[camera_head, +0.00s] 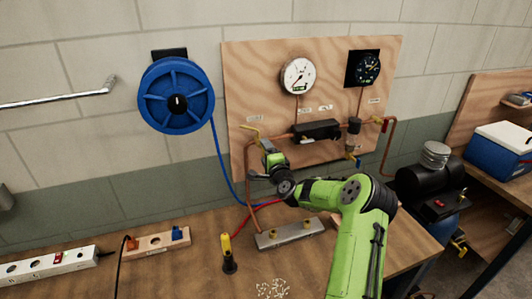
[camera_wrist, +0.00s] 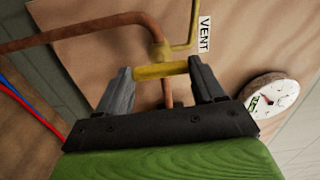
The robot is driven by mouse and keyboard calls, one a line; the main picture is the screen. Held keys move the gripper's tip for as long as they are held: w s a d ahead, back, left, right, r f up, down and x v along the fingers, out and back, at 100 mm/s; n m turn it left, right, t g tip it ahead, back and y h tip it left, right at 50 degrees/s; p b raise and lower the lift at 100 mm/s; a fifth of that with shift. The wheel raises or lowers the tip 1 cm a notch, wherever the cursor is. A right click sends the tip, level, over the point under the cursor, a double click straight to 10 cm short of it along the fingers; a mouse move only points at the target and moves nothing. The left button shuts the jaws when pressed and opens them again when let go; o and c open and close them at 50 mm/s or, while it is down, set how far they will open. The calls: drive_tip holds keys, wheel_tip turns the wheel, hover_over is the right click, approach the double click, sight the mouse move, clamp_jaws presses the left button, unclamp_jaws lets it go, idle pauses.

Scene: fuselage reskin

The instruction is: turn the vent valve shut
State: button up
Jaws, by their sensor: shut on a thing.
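The vent valve has a yellow handle (camera_wrist: 150,72) that lies crosswise between the two fingers of my gripper (camera_wrist: 160,73). Both fingers touch its ends, so the gripper is shut on it. Behind the handle, a brass body (camera_wrist: 163,50) joins copper pipes, and a bent yellow tube (camera_wrist: 190,30) leads off beside the "VENT" label (camera_wrist: 204,34). In the head view, my gripper (camera_head: 268,149) is at the left part of the wooden panel, just below the yellow tube (camera_head: 250,128). It largely hides the valve there.
The panel (camera_head: 240,75) carries a white gauge (camera_head: 298,76), a black gauge (camera_head: 368,67), a black block (camera_head: 317,130) and copper piping. A blue hose reel (camera_head: 177,96) hangs left. The bench below holds a metal manifold (camera_head: 290,233), a yellow-and-black tool (camera_head: 228,255) and power strips (camera_head: 45,267).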

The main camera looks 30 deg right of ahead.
drive_tip(key=shift+m, duration=0.3)
drive_tip(key=o, duration=1)
drive_tip(key=shift+o, duration=0.2)
drive_tip(key=b+v, duration=0.5)
drive_tip(key=v, duration=1)
drive_tip(key=shift+s, duration=0.35)
